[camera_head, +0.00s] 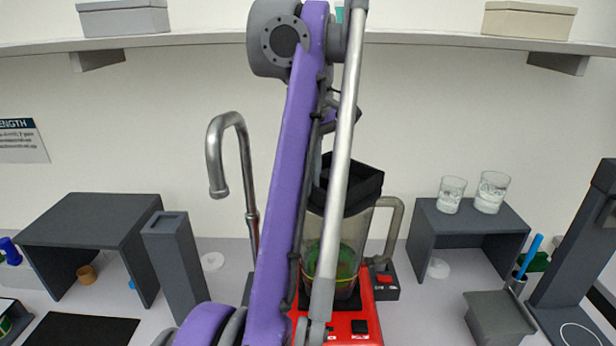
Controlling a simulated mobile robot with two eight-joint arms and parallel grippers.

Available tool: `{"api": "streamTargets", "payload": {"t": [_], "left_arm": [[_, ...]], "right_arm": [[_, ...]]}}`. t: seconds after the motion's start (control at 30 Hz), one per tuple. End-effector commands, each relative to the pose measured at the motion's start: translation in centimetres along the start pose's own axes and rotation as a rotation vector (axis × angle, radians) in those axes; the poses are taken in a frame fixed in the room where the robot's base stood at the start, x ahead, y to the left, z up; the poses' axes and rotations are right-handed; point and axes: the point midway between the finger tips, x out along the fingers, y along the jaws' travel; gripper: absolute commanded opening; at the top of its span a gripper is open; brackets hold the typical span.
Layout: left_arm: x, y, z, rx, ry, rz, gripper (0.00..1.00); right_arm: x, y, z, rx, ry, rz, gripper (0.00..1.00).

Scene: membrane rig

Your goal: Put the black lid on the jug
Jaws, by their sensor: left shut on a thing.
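The black lid (358,188) is at the mouth of the jug, looking slightly tilted; I cannot tell whether it is seated or just above the rim. The clear jug (355,232) stands on a red base (362,322), with its handle to the right and something green inside. My left gripper (324,160) is mostly hidden behind my purple arm, at the lid's left part, and is shut on the lid. The arm also hides the jug's left side. My right gripper is not in view.
A metal tap (232,160) rises left of the jug. A tall grey block (176,262) and a dark stand (88,222) are farther left. Two glasses (452,194) stand on a grey stand (466,224) at the right. A shelf (420,40) runs along the wall above.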

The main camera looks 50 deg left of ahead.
Motion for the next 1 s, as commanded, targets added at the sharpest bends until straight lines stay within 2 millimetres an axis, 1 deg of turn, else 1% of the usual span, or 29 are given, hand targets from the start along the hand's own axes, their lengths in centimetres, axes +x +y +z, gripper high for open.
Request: {"api": "streamTargets", "payload": {"t": [0.83, 0.87, 1.0], "left_arm": [[0.46, 0.1, -0.06, 0.001, 0.0, 0.0, 0.0], [0.43, 0.1, -0.06, 0.001, 0.0, 0.001, 0.15], [0.42, 0.1, -0.06, 0.001, 0.0, 0.001, 0.4]], "right_arm": [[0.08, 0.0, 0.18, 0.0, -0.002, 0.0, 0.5], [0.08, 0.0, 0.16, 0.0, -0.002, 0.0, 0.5], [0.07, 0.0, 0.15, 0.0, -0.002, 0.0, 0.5]]}}
